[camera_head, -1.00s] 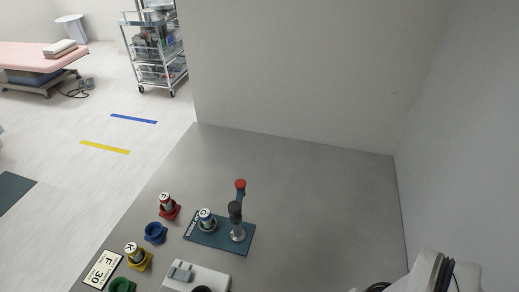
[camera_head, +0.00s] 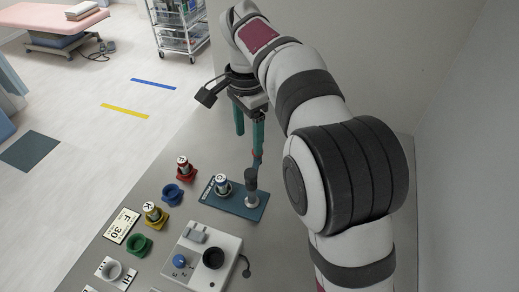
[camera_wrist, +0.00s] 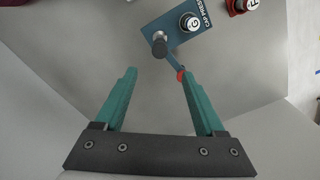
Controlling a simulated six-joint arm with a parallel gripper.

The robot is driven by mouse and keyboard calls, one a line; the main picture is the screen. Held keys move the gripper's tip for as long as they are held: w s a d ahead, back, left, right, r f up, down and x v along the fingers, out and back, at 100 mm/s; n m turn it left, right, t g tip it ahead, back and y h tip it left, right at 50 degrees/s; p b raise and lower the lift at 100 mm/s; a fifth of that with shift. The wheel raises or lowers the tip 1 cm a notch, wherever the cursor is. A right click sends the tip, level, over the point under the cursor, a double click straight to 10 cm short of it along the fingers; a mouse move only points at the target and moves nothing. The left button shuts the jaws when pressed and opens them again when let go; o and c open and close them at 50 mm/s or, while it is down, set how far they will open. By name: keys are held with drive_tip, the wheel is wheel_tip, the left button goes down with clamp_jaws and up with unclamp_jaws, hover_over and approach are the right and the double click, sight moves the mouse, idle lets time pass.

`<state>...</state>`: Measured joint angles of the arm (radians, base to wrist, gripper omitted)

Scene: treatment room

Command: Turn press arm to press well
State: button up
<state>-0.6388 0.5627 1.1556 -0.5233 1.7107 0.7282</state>
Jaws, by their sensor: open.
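The cap press (camera_head: 228,203) is a blue plate on the grey table with a dark-capped post (camera_head: 251,186). Its press arm (camera_wrist: 173,63) is a thin blue bar with a red knob (camera_wrist: 181,75); it points from the post toward my gripper, away from the well. The press well holds a white-topped vial marked G (camera_wrist: 191,22). My gripper (camera_head: 249,142) is open with teal fingers pointing down, above and behind the press. In the wrist view, the red knob is close to the right fingertip of my gripper (camera_wrist: 158,75); I cannot tell whether they touch.
Left of the press are a red holder with a vial (camera_head: 185,168), an empty blue holder (camera_head: 172,194), a yellow holder with a vial (camera_head: 154,214) and a green holder (camera_head: 138,244). A white device (camera_head: 203,257) stands in front. A wall rises behind the table.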

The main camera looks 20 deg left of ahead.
sight(251, 172)
wheel_tip(251, 172, down, 12)
drive_tip(key=shift+f, duration=0.25)
clamp_jaws()
idle(1.3)
